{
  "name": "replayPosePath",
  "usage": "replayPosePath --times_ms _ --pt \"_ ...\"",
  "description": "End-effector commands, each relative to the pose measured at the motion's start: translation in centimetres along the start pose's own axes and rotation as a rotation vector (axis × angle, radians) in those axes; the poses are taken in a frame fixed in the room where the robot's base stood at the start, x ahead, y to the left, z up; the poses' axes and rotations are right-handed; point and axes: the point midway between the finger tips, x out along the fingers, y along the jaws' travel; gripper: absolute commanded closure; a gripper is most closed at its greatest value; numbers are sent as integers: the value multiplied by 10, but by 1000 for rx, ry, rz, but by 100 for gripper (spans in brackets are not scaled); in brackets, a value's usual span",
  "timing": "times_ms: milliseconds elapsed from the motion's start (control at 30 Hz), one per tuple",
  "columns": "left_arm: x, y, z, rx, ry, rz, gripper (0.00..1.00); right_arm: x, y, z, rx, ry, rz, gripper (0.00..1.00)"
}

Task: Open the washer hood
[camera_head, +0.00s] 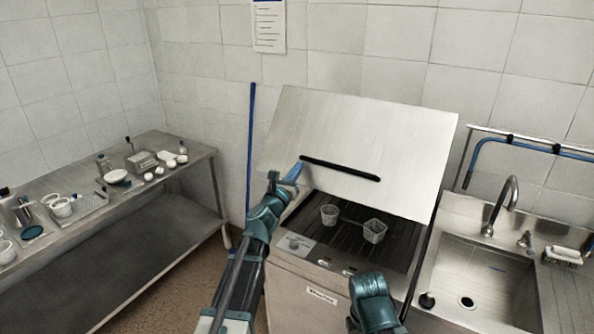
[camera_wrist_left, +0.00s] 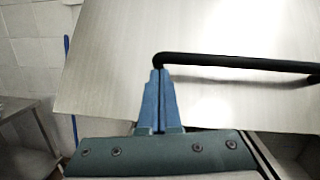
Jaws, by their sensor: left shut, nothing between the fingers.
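The washer hood (camera_head: 350,138) is a flat brushed-metal panel, raised and tilted above the washer (camera_head: 330,290), with the washer bed uncovered below it. A black bar handle (camera_head: 340,168) runs across the hood's lower part; it also shows in the left wrist view (camera_wrist_left: 235,63). My left gripper (camera_head: 297,166) is shut and empty, with its blue fingertips at the left end of the handle. In the left wrist view the closed fingers (camera_wrist_left: 160,76) are just below the handle's bent end; I cannot tell whether they touch. My right gripper is not visible; only part of my right arm shows at the bottom.
Two small perforated baskets (camera_head: 374,231) (camera_head: 329,214) sit on the dark washer bed (camera_head: 345,235). A sink (camera_head: 480,280) with a faucet (camera_head: 508,205) stands at right. A metal table (camera_head: 130,200) with dishes and bottles stands at left. A blue pole (camera_head: 250,150) leans by the wall.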

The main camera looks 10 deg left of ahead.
Motion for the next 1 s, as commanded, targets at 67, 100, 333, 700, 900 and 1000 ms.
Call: replayPosePath --times_ms 67,100,333,700,900,1000 --pt "0 0 0 0 0 0 100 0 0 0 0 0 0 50" --pt "0 0 1 0 0 0 100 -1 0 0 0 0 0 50" --pt "7 -3 22 0 0 -1 100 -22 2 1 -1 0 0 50" --pt "28 -11 78 1 0 -1 100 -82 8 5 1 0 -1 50" --pt "42 -16 107 0 0 -1 100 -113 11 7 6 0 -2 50" --pt "50 -18 121 -1 0 -1 100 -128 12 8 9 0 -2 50"
